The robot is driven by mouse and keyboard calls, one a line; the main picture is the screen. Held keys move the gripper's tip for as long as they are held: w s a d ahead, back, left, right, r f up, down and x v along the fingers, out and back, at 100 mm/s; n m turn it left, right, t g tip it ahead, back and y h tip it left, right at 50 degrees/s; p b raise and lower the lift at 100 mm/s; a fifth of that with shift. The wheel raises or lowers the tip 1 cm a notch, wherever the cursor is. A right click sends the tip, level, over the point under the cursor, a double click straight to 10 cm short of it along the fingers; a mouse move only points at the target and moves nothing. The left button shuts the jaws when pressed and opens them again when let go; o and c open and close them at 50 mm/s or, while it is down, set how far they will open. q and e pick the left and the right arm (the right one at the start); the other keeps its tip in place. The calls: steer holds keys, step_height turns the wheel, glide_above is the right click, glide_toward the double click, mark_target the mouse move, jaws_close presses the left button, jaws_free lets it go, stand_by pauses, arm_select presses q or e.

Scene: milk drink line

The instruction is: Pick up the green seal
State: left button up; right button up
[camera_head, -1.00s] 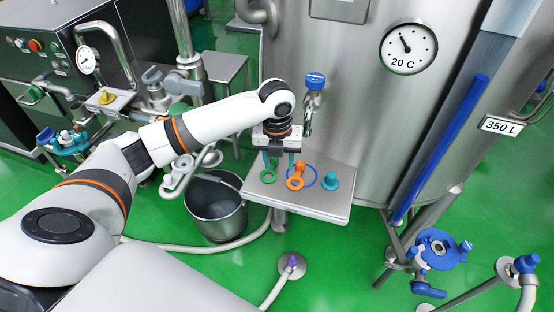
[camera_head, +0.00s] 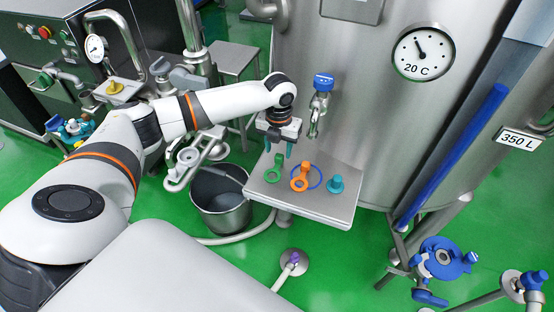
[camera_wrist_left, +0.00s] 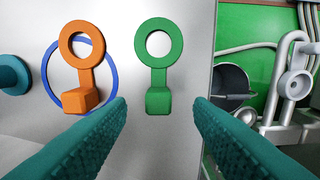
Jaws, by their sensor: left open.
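The green seal (camera_head: 273,175) is a flat ring with a stem and a block at one end. It lies on the steel shelf (camera_head: 325,212) in front of the tank. My left gripper (camera_head: 278,149) is open and empty, just behind and above the seal. In the left wrist view the seal (camera_wrist_left: 158,78) lies ahead, its block end nearest and centred between the teal fingertips (camera_wrist_left: 160,103). The fingers do not touch it. My right gripper is not in view.
An orange seal (camera_head: 300,181) lies beside the green one, over a blue ring (camera_head: 319,183). A teal plug-shaped piece (camera_head: 336,185) stands further right. A blue-topped valve (camera_head: 322,85) is on the tank behind the shelf. A bucket (camera_head: 220,205) stands on the floor, left of the shelf.

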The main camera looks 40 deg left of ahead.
mark_target(279, 156)
arm_select(q)
steer(key=shift+f, duration=1.65)
jaws_close()
steer(key=shift+s+r, duration=0.1)
steer(key=shift+r, duration=0.05)
